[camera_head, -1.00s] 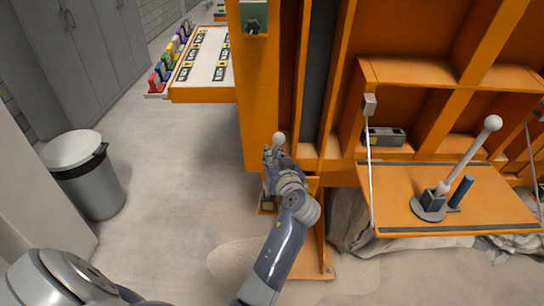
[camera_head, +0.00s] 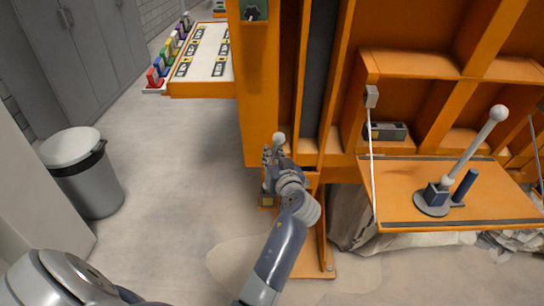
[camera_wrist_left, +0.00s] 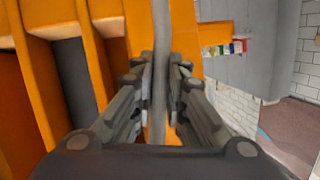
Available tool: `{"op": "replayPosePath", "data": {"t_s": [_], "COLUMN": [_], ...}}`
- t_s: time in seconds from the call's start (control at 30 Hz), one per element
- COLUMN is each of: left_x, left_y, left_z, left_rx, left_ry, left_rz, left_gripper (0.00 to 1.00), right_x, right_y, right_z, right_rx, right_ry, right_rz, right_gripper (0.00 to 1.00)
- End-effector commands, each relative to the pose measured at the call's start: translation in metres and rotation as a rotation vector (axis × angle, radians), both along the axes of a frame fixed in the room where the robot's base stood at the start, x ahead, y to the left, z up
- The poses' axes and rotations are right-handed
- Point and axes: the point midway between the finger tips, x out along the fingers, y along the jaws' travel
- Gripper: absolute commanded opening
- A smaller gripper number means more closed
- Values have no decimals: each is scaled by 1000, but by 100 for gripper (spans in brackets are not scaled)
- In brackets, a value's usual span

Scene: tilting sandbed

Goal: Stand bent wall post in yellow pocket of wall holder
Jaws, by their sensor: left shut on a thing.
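My left gripper (camera_head: 271,155) is beside the orange wall frame in the head view. It is shut on a slim grey rod, which I take to be the bent wall post (camera_wrist_left: 160,45). In the left wrist view the rod runs between the fingers and curves slightly. A pale ball (camera_head: 279,138) shows just above the fingers in the head view; I cannot tell whether it belongs to the rod. Below the gripper is a small dark piece with a yellowish face (camera_head: 268,201), partly hidden by the wrist; I cannot tell whether it is the wall holder. My right gripper is not in view.
An orange fold-down shelf (camera_head: 400,180) at right bears a ball-topped lever (camera_head: 465,150) and a short blue post (camera_head: 464,187). A white-topped table (camera_head: 208,70) with coloured blocks stands at back left. A grey bin (camera_head: 85,175) stands at left. The floor between is clear.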

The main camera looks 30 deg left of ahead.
Motion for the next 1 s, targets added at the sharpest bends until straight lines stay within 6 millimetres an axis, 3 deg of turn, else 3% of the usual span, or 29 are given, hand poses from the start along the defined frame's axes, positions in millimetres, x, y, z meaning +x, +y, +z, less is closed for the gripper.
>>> {"op": "replayPosePath", "data": {"t_s": [0.47, 0.5, 0.6, 0.83, 0.93, 1.0], "left_x": [0, 0, 0, 0, 0, 0], "left_y": [0, 0, 0, 0, 0, 0], "left_z": [-5, -5, -6, -5, -6, -6], "left_rx": [-1, -1, -1, -1, -1, -1], "left_ry": [1, 1, 1, 0, 1, 1], "left_rz": [0, 0, 0, 0, 0, 0], "left_gripper": [0, 18, 36, 36, 53, 56], "right_x": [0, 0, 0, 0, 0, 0], "right_y": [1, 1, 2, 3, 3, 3], "right_z": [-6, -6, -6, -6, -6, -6], "right_rx": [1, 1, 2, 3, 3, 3], "right_ry": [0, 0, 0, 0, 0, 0], "right_rz": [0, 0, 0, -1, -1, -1], "right_gripper": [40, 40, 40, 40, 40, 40]}}
